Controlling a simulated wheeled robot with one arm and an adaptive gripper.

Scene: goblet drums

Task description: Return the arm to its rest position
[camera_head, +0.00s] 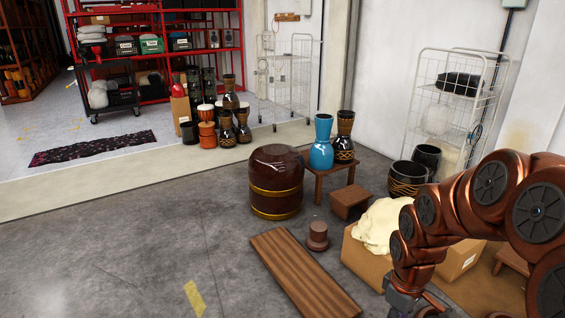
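My arm, copper-coloured with dark round joint caps, reaches in from the right edge of the head view. It bends over and down at the lower right. My gripper (413,305) hangs at the bottom edge, partly cut off by the frame. Its fingers are not visible, so I cannot tell whether it is open or shut. The arm hides part of that box.
A wooden board (305,274) lies on the floor, left of the gripper. A white wire rack (455,110) stands right.

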